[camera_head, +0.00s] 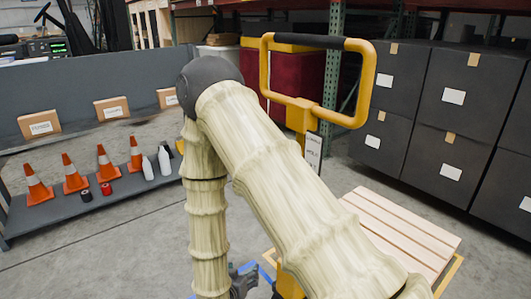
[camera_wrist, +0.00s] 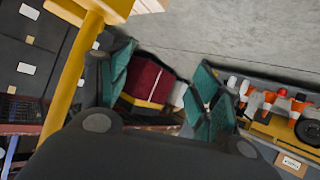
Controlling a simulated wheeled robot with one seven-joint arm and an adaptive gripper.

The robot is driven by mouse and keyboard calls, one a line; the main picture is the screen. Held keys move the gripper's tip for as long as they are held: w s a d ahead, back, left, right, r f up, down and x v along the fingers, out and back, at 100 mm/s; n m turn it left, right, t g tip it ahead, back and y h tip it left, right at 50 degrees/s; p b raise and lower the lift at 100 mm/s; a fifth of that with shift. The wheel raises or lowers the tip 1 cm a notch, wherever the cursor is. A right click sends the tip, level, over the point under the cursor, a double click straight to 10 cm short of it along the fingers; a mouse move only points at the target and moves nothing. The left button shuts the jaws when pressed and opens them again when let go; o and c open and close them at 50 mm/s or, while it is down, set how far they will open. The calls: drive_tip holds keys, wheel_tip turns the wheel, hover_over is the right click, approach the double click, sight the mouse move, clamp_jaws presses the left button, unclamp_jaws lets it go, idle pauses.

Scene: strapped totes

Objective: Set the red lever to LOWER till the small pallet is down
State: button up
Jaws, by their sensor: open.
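A yellow pallet-truck handle (camera_head: 368,85) with a black top grip stands upright behind my arm in the head view. A label plate (camera_head: 313,152) hangs on its stem. The small wooden pallet (camera_head: 405,236) lies at lower right, partly behind my arm; its height above the floor cannot be told. My open gripper (camera_head: 243,281) is at the bottom centre, low beside the truck's yellow mast, and mostly cut off or hidden. In the wrist view my gripper (camera_wrist: 170,140) is dark, and a yellow truck bar (camera_wrist: 75,65) passes close on the left. I cannot make out the red lever.
Dark stacked boxes (camera_head: 440,98) stand at right. A low shelf (camera_head: 105,200) with orange cones, bottles and cartons stands at left. A red crate (camera_head: 283,72) sits behind the handle by a green rack upright (camera_head: 333,80). Floor between shelf and arm is clear.

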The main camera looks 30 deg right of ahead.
wheel_tip(320, 180, up, 39)
drive_tip(key=s+a+m+g+h+p, duration=0.2)
drive_tip(key=m+g+h+p, duration=0.5)
drive_tip(key=m+h+p, duration=0.3)
drive_tip(key=shift+y, duration=0.4)
drive_tip(key=d, duration=0.7)
drive_tip(key=w+d+p, duration=0.1)
drive_tip(key=d, duration=0.3)
drive_tip(key=shift+w, duration=0.1)
drive_tip(key=shift+a, duration=0.1)
drive_tip(key=shift+c, duration=0.4)
